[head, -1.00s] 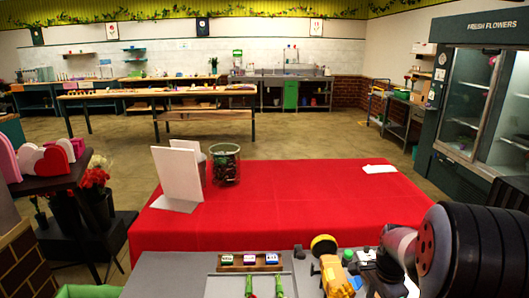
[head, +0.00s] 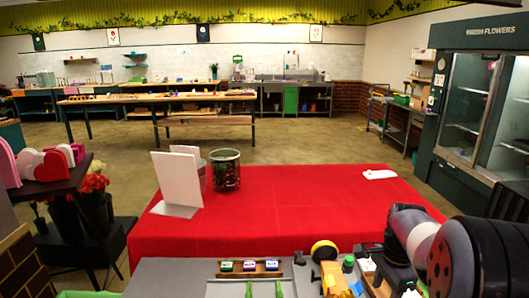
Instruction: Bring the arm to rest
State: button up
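My arm is at the lower right of the head view. It shows a large black ribbed joint, a pale link and a dark bent section above the grey worktop (head: 180,272). My gripper (head: 391,272) seems to be the dark end part pointing down near the right side of the worktop. Its fingers cannot be made out, so its opening and anything in it stay unclear.
Near the arm lie a yellow tool (head: 333,276), a yellow round item (head: 323,250) and a green-capped bottle (head: 348,264). A wooden rack (head: 250,274) holds small labelled blocks. Behind is a red-covered table (head: 290,215) with white boards (head: 179,180) and a glass vase (head: 225,168).

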notch_tip(320, 180, down, 7)
jog(key=shift+a+f, duration=0.1)
jog(key=shift+w+n, duration=0.15)
jog(key=shift+n, duration=0.15)
jog(key=n, duration=0.3)
jog(key=shift+n, duration=0.4)
jog(key=n, duration=0.4)
jog(key=shift+n, duration=0.3)
jog(key=n, duration=0.4)
jog(key=shift+n, duration=0.3)
jog(key=n, duration=0.4)
jog(key=shift+n, duration=0.4)
jog(key=shift+r, duration=0.4)
jog(key=shift+d+r, duration=0.2)
jog(key=shift+r, duration=1.1)
